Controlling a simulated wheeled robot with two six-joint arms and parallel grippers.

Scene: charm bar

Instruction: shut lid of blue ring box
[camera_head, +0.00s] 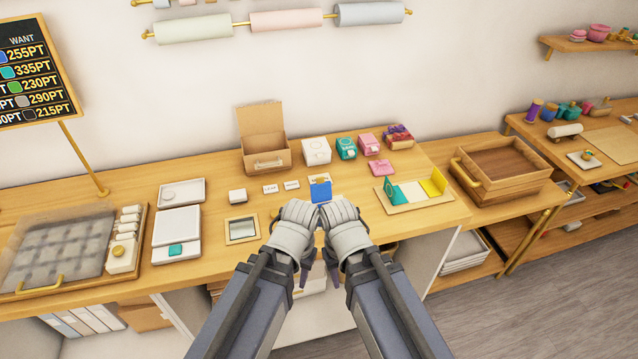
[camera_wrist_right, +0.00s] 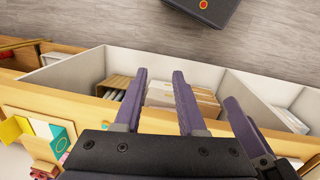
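The blue ring box (camera_head: 320,191) sits on the wooden counter near its front edge, just beyond my two hands in the head view. A blue panel faces me, with a pale tan part behind it. It is too small to tell how far the lid stands open. My left gripper (camera_head: 304,277) and right gripper (camera_head: 332,281) are side by side in front of the box, fingers pointing down. Neither touches it visibly. In the right wrist view, my right gripper (camera_wrist_right: 160,75) has two purple fingers apart with nothing between them. The left gripper's opening is hidden.
A square mirror-like tile (camera_head: 241,229) lies left of the box, and a tray with teal and yellow panels (camera_head: 401,208) lies right. White, teal and pink boxes and an open cardboard box (camera_head: 266,153) stand behind. Open shelving (camera_wrist_right: 65,72) lies below the counter edge.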

